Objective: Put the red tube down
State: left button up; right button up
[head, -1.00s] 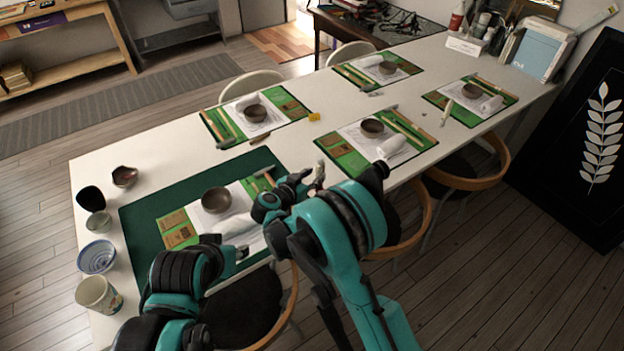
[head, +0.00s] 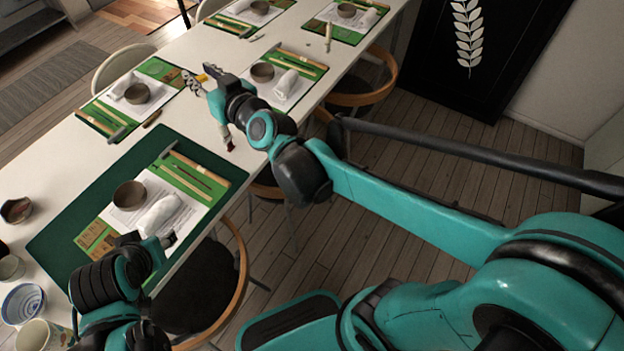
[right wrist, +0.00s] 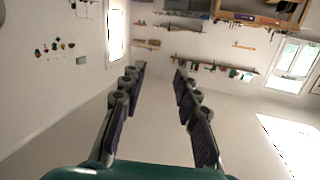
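A small pale tube with a dark red end (head: 229,142) shows on the white table (head: 217,162) near the front edge, just below my right wrist. It looks upright, but it is small and its contact with the table is hard to tell. My right gripper (head: 192,81) is over the table, up and left of the tube and apart from it. In the right wrist view its fingers (right wrist: 158,100) are spread with nothing between them. My left gripper (head: 150,242) is at the near edge of the dark green mat (head: 55,232); its opening is unclear.
A dark bowl (head: 129,194) and a rolled white cloth (head: 158,214) lie on the near setting. Cups stand at lower left, including a blue-patterned bowl (head: 23,304). More settings lie farther back. Chairs stand along the front edge.

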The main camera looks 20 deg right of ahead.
jog(key=s+d+f+g+h, duration=0.1)
jog(key=s+d+f+g, duration=0.2)
jog(key=s+d+f, duration=0.2)
jog(key=s+d+f+m+g+h, duration=0.1)
jog(key=s+d+f, duration=0.4)
jog(key=s, duration=0.5)
jog(key=s+d+f+m+g+h, duration=0.1)
jog(key=s+d+f+g+h, duration=0.2)
jog(key=s+f, duration=0.4)
jog(key=shift+s+d+f+g, duration=0.4)
jog(key=shift+s+d+g, duration=0.35)
jog(key=shift+d+g, duration=0.2)
